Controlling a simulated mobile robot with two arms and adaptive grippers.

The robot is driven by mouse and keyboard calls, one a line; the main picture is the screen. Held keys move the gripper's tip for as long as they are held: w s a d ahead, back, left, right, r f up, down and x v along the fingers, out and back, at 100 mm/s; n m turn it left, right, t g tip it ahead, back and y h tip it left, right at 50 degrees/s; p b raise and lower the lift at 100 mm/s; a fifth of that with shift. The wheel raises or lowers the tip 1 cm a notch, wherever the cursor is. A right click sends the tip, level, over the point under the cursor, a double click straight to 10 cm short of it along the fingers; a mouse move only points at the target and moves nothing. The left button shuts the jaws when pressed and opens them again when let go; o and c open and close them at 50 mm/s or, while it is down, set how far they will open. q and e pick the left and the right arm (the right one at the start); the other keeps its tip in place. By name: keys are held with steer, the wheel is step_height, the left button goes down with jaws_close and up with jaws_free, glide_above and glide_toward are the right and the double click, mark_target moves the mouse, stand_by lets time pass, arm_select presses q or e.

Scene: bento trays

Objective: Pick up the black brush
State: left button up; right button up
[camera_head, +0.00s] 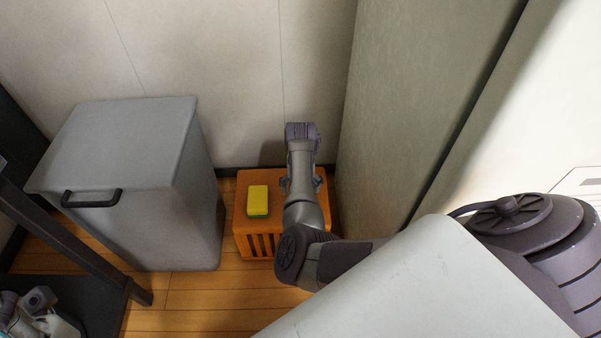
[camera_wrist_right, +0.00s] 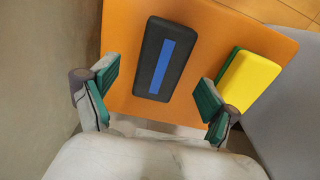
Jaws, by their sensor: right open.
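The black brush (camera_wrist_right: 146,80), a dark block with a blue stripe, lies on an orange slatted stool (camera_wrist_right: 118,52) in the right wrist view. In the head view my right arm hides the brush. My right gripper (camera_wrist_right: 158,92) is open, its green-padded fingers on either side of the brush's near end in the picture, not visibly touching it. I cannot tell its height above the stool.
A yellow and green sponge (camera_head: 257,200) lies on the stool, near one right gripper finger in the wrist view. A grey bin (camera_head: 160,190) with a black handle stands left of the stool. A wall is behind and a tall grey-green panel (camera_head: 400,110) stands close on the right.

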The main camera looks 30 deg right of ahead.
step_height(320, 180, down, 3)
steer(key=shift+f+b, duration=0.2)
steer(key=shift+b, duration=0.7)
steer(key=shift+w+f, duration=0.1)
steer(key=shift+f, duration=0.2)
steer(key=shift+r, duration=0.1)
steer(key=shift+c, duration=0.5)
steer(key=c, duration=1.2)
steer(key=shift+o, duration=0.2)
steer(key=shift+r, duration=0.1)
